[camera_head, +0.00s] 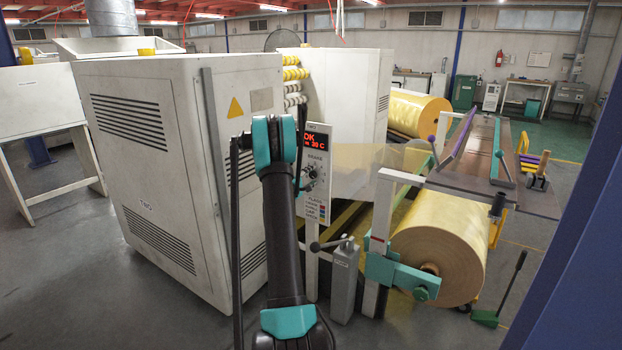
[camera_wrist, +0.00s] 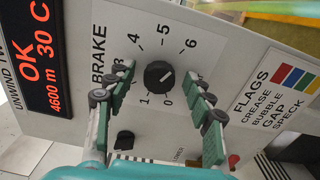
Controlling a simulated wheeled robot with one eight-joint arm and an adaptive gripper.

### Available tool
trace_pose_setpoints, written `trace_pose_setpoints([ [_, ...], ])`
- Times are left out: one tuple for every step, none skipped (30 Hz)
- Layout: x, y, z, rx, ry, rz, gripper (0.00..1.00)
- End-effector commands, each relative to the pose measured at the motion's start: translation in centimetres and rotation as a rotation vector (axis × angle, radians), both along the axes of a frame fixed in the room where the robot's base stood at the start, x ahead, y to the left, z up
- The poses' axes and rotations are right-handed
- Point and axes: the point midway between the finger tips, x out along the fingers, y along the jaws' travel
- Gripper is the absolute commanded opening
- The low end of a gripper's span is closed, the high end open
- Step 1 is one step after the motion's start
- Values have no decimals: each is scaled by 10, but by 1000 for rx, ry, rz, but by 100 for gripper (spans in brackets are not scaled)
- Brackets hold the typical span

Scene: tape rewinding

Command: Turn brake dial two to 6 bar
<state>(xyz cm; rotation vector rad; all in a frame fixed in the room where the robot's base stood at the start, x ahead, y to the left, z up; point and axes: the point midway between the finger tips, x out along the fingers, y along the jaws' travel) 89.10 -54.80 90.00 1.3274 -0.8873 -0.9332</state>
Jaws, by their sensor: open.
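The brake dial (camera_wrist: 159,75) is a round black knob on a white scale plate marked BRAKE, in the middle of the wrist view. Numbers 0, 1, 3, 4, 5 and 6 show around it; the 2 is hidden by a finger. A pale mark on the knob seems to face the upper right, toward the gap between 6 and 0. My gripper (camera_wrist: 163,83) is open, with one green-padded finger on each side of the knob and gaps to it. In the head view the dial (camera_head: 313,173) shows on the narrow panel just right of my arm.
A red-lit display (camera_wrist: 43,55) reads OK, 4600 m, 30 C. A flags label (camera_wrist: 281,88) is at right. A smaller black knob (camera_wrist: 124,140) and a red button (camera_wrist: 233,160) lie below the dial. A lever (camera_head: 331,243) and a yellow roll (camera_head: 440,240) stand near the panel.

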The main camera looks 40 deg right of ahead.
Motion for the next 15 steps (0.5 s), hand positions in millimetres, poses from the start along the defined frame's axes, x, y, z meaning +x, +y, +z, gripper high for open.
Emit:
trace_pose_setpoints([
  [0, 0, 0, 0, 0, 0, 53],
  [0, 1, 0, 0, 0, 0, 53],
  [-1, 2, 0, 0, 0, 1, 53],
  [-1, 4, 0, 0, 0, 1, 53],
  [-2, 7, 0, 0, 0, 1, 53],
  [-3, 11, 0, 0, 0, 2, 53],
  [-5, 15, 0, 0, 0, 3, 53],
  [-6, 20, 0, 0, 0, 4, 53],
  [-10, 27, 0, 0, 0, 3, 53],
  [-12, 32, 0, 0, 0, 3, 53],
  [-14, 38, 0, 0, 0, 3, 53],
  [-17, 46, 0, 0, 0, 4, 53],
  [-20, 52, 0, 0, 0, 4, 53],
  [-22, 57, 0, 0, 0, 3, 53],
  [-26, 65, 0, 0, 0, 3, 53],
])
